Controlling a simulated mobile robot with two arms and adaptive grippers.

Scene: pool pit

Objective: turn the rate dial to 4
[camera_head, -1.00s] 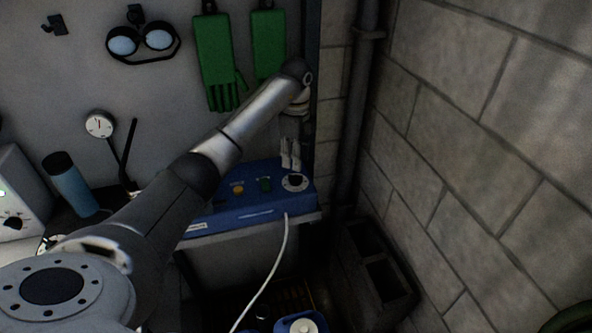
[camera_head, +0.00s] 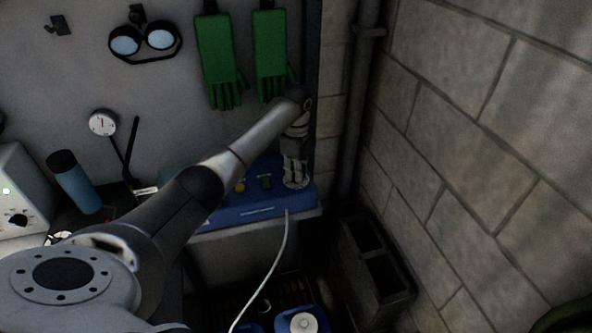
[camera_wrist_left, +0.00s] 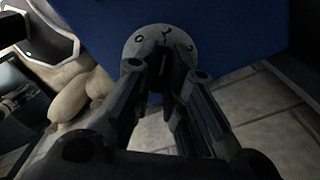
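The blue control box (camera_head: 262,208) sits on a shelf by the back wall. The rate dial (camera_head: 300,184) is a pale round plate at the box's right end, mostly hidden by my gripper in the head view. In the left wrist view the dial plate (camera_wrist_left: 139,43) shows dark marks along its rim, and a dark knob stands at its middle. My left gripper (camera_head: 294,180) is down at the dial. In the wrist view its fingers (camera_wrist_left: 165,66) stand on either side of the knob; contact is hard to tell. My right gripper is not in view.
A dark vertical post and pipe (camera_head: 358,120) stand close right. Green gloves (camera_head: 216,60) hang above. A white cord (camera_head: 277,262) hangs in front.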

